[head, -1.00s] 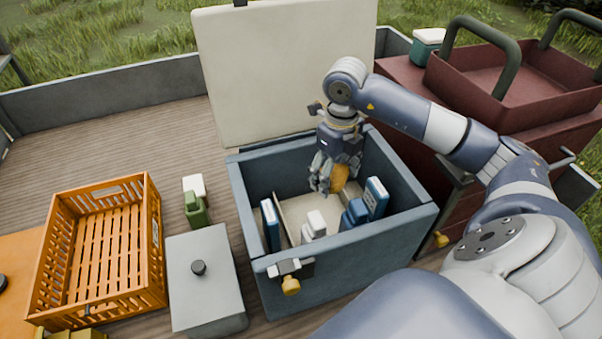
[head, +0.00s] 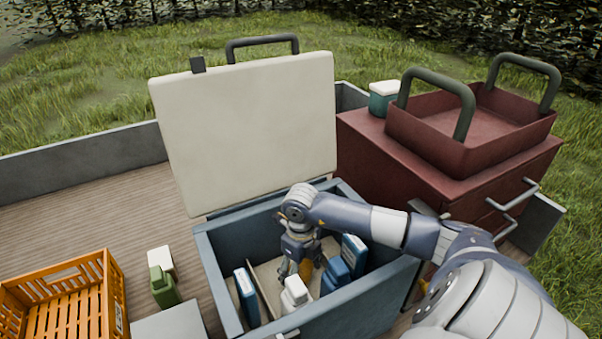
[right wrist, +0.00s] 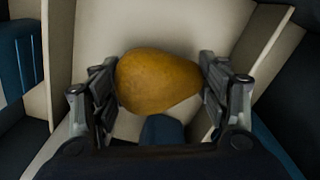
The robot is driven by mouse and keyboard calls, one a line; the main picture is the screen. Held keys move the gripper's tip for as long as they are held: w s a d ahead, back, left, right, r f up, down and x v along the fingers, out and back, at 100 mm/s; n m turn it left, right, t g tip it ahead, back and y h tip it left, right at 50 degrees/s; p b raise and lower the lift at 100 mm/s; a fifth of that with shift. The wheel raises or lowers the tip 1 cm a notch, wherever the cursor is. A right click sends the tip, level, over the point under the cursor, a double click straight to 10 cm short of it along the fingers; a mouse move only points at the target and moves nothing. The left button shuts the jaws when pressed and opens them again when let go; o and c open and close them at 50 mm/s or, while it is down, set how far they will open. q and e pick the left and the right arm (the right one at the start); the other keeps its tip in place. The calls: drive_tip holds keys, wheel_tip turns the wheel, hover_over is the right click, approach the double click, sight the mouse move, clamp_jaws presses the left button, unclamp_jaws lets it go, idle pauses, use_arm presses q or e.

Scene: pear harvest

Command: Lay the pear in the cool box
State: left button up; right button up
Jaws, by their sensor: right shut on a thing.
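The cool box (head: 205,262) is a blue chest with its cream lid (head: 245,130) raised at the back. My right gripper (head: 304,272) reaches down inside it and is shut on the yellow-brown pear (head: 306,270). In the right wrist view the pear (right wrist: 158,81) lies sideways between the two fingers, which touch it on both sides, with the pale box floor behind it. I cannot tell whether the pear touches the floor. My left gripper is not in view.
Inside the box, a blue pack (head: 246,296) stands at left, a white bottle (head: 294,294) at front and blue packs (head: 353,254) at right. An orange crate (head: 62,300) and a green bottle (head: 163,287) are left. A red chest (head: 370,150) stands right.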

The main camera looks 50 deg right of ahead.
sight(301, 264)
drive_tip(key=shift+f, duration=0.55)
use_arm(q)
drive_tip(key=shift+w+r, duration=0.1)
use_arm(e)
drive_tip(key=shift+f, duration=0.15)
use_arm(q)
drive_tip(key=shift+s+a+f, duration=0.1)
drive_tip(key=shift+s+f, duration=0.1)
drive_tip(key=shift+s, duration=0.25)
use_arm(e)
drive_tip(key=o, duration=1.2)
drive_tip(key=shift+r, duration=0.3)
wheel_tip(301, 264, up, 12)
drive_tip(key=shift+f+b, duration=0.1)
drive_tip(key=shift+b, duration=0.75)
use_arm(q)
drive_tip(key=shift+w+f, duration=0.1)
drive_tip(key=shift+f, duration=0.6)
